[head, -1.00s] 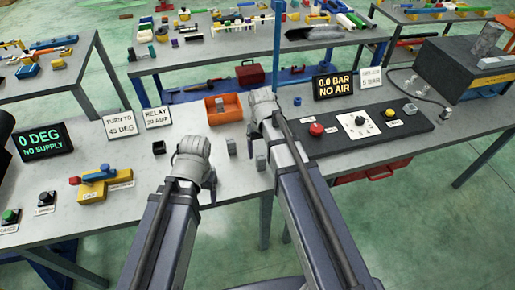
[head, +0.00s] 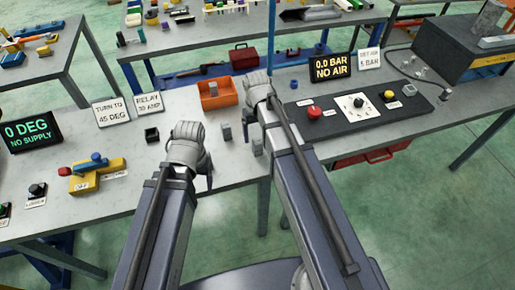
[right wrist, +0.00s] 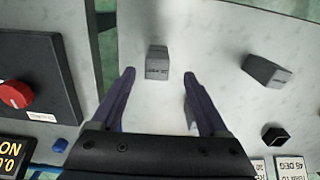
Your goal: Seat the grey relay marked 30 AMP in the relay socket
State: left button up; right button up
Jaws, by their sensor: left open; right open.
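Two small grey blocks that look like relays stand on the grey bench. One grey relay (head: 257,147) is beside my right forearm; the other grey relay (head: 226,132) is to its left. In the right wrist view the nearer relay (right wrist: 157,62) lies in line with the gap between my open right gripper's (right wrist: 160,76) fingertips, with dark lettering too small to read. The other relay (right wrist: 267,72) is off to the right. The black square socket (head: 152,134) is left of my left gripper (head: 200,178), which is open and seems empty; its fingers are partly hidden.
An orange bin (head: 217,94) stands behind the grippers. A black control panel (head: 361,107) with a red button is on the right. A yellow valve block (head: 96,174) and a 0 DEG display (head: 32,130) are on the left. A relay sign (head: 149,105) stands behind the socket.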

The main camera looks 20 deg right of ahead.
aim_at(258, 141)
jog(key=f+b, duration=0.4)
jog(key=f, duration=0.1)
jog(key=shift+d+b, duration=0.2)
jog(key=shift+b, duration=0.15)
jog(key=shift+c, duration=0.3)
grip_shut()
